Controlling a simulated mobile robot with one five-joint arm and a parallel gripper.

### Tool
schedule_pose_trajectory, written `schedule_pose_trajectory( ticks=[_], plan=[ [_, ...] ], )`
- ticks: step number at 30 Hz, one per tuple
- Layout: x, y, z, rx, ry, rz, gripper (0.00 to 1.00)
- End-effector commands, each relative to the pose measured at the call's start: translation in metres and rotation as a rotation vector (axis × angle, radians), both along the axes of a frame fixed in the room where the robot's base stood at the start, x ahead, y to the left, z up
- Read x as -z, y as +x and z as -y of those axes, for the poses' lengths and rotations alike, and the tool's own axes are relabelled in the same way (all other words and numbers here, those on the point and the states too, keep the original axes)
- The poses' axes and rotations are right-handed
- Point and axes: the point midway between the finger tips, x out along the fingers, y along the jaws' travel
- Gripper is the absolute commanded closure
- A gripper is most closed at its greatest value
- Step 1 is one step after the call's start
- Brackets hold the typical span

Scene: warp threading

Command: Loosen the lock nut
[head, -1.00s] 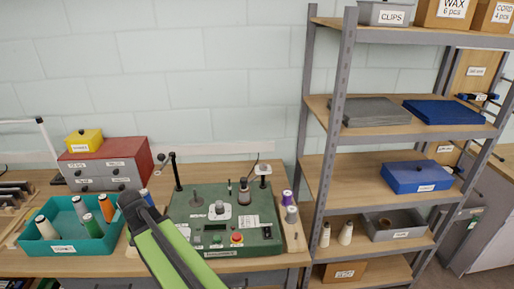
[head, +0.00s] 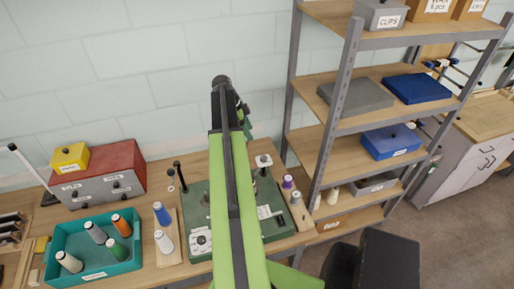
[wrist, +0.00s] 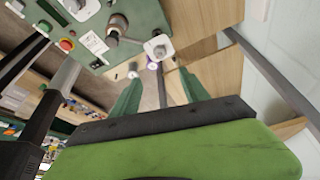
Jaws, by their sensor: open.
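A green machine (head: 275,229) stands on the bench, partly hidden behind my raised arm. It also shows upside down at the upper left of the wrist view (wrist: 148,22). A white fitting with a dark centre (wrist: 158,47) sits at the machine's edge, and a grey cylindrical fitting (wrist: 117,24) is beside it. I cannot tell which part is the lock nut. My gripper (head: 246,118) is raised above the machine against the wall.
A teal tray (head: 118,267) of thread spools and a red drawer box (head: 128,160) stand left of the machine. A spool board (head: 170,250) lies between. A metal shelf unit (head: 335,120) rises close on the right. The wall space above the bench is clear.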

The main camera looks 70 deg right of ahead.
Motion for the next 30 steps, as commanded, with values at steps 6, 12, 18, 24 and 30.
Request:
schedule_pose_trajectory(
  ticks=[6,12,18,24,30],
  plan=[
    [0.017,-0.004,0.002,-0.002,0.001,0.001,0.47],
    [0.052,-0.016,0.007,-0.001,0.001,0.001,0.47],
    [0.094,-0.032,0.015,-0.001,0.001,0.001,0.47],
    [0.134,-0.047,0.022,-0.001,0.002,0.0,0.47],
    [0.162,-0.059,0.028,-0.001,0.002,0.0,0.47]
  ],
)
